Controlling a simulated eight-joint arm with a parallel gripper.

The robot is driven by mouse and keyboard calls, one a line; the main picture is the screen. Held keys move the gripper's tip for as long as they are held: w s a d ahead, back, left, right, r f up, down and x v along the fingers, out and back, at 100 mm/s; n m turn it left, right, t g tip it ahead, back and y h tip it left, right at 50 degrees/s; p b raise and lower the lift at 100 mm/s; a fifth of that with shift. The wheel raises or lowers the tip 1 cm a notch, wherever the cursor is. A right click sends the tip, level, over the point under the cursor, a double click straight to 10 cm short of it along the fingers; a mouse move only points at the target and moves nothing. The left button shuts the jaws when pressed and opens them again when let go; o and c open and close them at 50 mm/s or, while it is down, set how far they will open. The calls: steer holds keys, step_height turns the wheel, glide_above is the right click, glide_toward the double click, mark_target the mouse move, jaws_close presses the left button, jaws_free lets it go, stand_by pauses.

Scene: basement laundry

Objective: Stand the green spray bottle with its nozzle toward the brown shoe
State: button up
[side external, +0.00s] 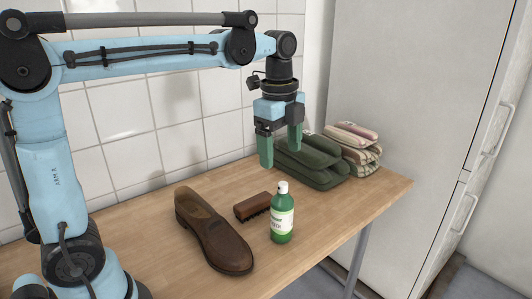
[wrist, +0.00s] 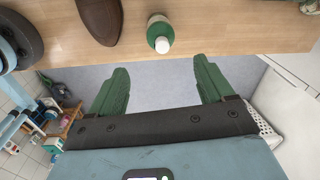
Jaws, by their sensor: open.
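The green bottle (side external: 282,216) with a white cap and white label stands upright near the table's front edge. In the wrist view the bottle (wrist: 158,30) shows from above, beyond the gap between the fingertips. I cannot tell which way its nozzle points. The brown shoe (side external: 214,232) lies on the table left of the bottle, and part of it (wrist: 99,18) shows in the wrist view. My gripper (side external: 280,152) is open and empty, raised above the table with its green fingers pointing down. Both fingers (wrist: 161,66) are apart and clear of the bottle in the wrist view.
A brown brush (side external: 252,206) lies between shoe and bottle. Folded green cloths (side external: 310,165) and striped cloths (side external: 353,146) are stacked at the back right. The wooden table (side external: 340,208) has bare room right of the bottle. A white tiled wall and a tall cabinet (side external: 415,110) stand behind.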

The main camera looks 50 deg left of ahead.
steer(key=s+f+n+t, duration=0.6)
steer(key=s+f+n, duration=0.2)
steer(key=n, duration=0.8)
steer(key=shift+s+a+f+t, duration=0.2)
steer(key=shift+s+t, duration=0.1)
steer(key=shift+s, duration=0.6)
